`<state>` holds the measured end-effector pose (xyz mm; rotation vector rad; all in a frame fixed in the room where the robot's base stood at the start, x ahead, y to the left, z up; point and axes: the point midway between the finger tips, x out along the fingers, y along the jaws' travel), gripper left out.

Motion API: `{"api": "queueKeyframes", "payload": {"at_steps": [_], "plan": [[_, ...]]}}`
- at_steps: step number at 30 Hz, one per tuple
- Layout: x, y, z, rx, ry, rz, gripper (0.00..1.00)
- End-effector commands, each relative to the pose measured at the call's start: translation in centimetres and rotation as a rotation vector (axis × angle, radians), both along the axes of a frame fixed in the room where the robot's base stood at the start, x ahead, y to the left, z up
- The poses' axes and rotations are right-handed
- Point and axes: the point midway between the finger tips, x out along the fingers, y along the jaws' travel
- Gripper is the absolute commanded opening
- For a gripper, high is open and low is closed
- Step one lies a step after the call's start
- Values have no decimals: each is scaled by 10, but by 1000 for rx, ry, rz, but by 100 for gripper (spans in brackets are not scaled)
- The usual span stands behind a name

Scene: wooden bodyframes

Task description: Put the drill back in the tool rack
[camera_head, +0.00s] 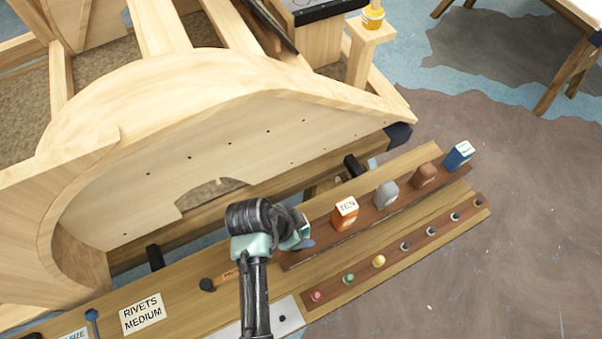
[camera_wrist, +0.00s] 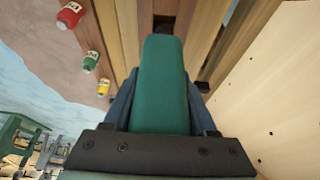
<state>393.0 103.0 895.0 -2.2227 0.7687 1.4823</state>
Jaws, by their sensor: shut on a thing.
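My gripper (camera_head: 297,240) is at the left end of a row of coloured blocks on the brown rack strip (camera_head: 328,246). It is shut on a green block (camera_head: 304,229), which lines up with that row. In the wrist view the green block (camera_wrist: 160,85) fills the middle, long and round-topped, with the dark blue fingers on both sides. I take it for the drill, but its shape does not clearly show this. My arm hides much of it in the head view, and I cannot tell whether its base touches the rack.
To its right stand an orange block marked TEN (camera_head: 345,214), a grey one (camera_head: 386,195), a brown one (camera_head: 424,175) and a blue one (camera_head: 458,157). In front is a strip of small bottles (camera_head: 379,261). A curved wooden frame (camera_head: 220,130) rises behind.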

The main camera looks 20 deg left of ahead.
Motion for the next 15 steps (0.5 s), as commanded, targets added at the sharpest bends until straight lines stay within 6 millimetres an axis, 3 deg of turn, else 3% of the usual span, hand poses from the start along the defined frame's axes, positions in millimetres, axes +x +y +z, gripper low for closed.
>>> {"api": "queueKeyframes", "payload": {"at_steps": [9, 15], "plan": [[2, 1, -36, 0, -4, 3, 0], [2, 1, -42, 3, -6, 1, 0]]}}
